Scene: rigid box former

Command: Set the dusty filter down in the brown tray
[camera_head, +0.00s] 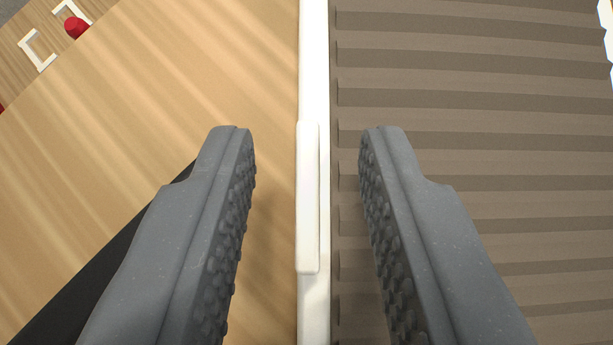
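The dusty filter (470,170) fills the right half of the view, with grey-brown pleats running across it and a white frame edge (314,60) along its left side. A raised white grip tab (308,200) sits on that edge. My gripper (308,130) is open, with one grey finger on each side of the tab and edge. A clear gap shows between each finger and the tab, so nothing is held. I cannot make out a brown tray in this view.
A light wood surface (180,90) lies left of the filter. At the far upper left are a red knob-like object (75,27) and white bracket-shaped pieces (40,50). A dark strip (75,300) shows at the lower left, partly behind my left finger.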

